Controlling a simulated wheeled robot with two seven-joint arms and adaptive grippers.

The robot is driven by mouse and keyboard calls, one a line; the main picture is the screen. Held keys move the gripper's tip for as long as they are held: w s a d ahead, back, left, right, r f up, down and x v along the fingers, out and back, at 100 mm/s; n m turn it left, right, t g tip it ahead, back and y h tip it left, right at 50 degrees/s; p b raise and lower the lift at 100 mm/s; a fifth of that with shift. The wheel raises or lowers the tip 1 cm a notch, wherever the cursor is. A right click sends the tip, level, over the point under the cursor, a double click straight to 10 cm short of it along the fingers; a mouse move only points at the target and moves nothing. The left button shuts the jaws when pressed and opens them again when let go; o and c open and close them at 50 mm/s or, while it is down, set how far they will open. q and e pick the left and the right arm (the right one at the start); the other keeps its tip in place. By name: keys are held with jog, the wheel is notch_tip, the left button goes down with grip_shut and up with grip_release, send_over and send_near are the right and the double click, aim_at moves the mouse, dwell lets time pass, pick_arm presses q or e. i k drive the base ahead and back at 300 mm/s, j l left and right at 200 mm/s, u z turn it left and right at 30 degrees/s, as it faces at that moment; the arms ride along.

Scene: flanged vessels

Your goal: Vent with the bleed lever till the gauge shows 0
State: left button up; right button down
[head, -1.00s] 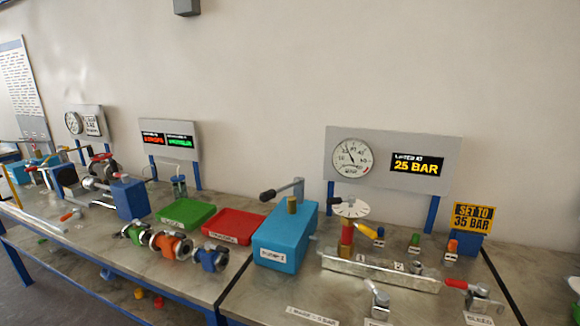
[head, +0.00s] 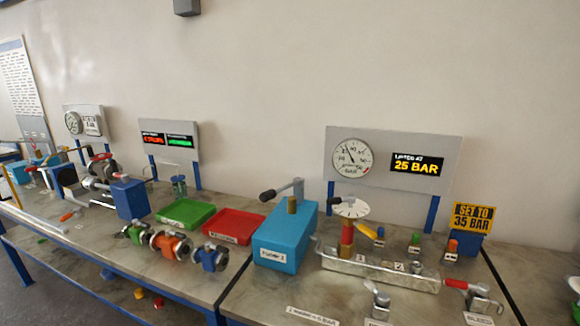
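The bleed lever (head: 455,284) has a red handle and sits on a metal valve at the right front of the bench, behind a label (head: 478,319) that seems to read BLEED. The handle points left. The round gauge (head: 352,157) hangs on a grey panel at the back. Its dark needle points to the upper left, off the red mark at lower right; the exact value is too small to read. Beside it a display (head: 415,165) reads 25 BAR. Neither of my grippers is in view.
A blue pump box (head: 285,237) with a black-knobbed lever stands left of the metal manifold block (head: 380,272). A second metal valve (head: 378,299) stands in front of the block. A SET TO 35 BAR sign (head: 473,217) stands behind. Red (head: 233,239) and green trays (head: 186,226) lie farther left.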

aim_at(464, 286)
jog(key=z, duration=1.35)
jog(key=i+l+u, duration=0.1)
jog(key=l, duration=0.55)
